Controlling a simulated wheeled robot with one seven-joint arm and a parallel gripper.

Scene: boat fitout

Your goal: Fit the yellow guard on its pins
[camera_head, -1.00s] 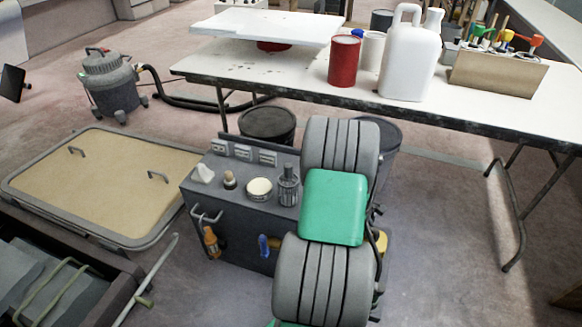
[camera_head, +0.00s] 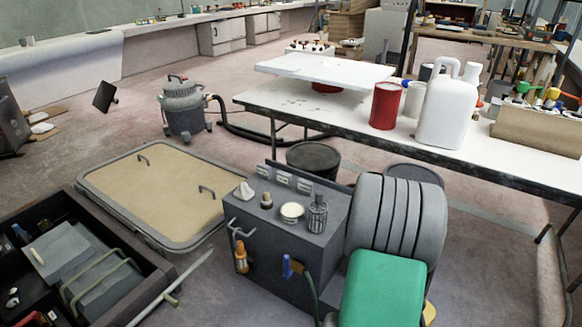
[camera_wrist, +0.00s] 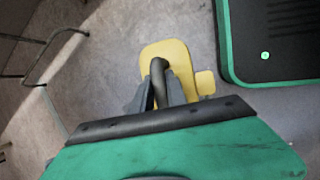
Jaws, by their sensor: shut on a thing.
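The yellow guard (camera_wrist: 178,68) is a flat yellow plate with rounded corners, a small side tab and a black curved handle. In the wrist view my gripper (camera_wrist: 160,92) is shut on this handle, and the guard hangs over bare concrete floor. In the head view only a small yellow piece of the guard (camera_head: 429,313) shows past the edge of my arm, which hides my gripper. I cannot make out the guard's pins in either view.
A dark cabinet (camera_head: 275,250) with small items on top stands left of my arm. A tan hatch panel (camera_head: 160,205) and an open drawer (camera_head: 75,260) lie further left. A white table (camera_head: 350,120) holds a red can (camera_head: 385,105) and a white jug (camera_head: 447,110). Floor is clear at right.

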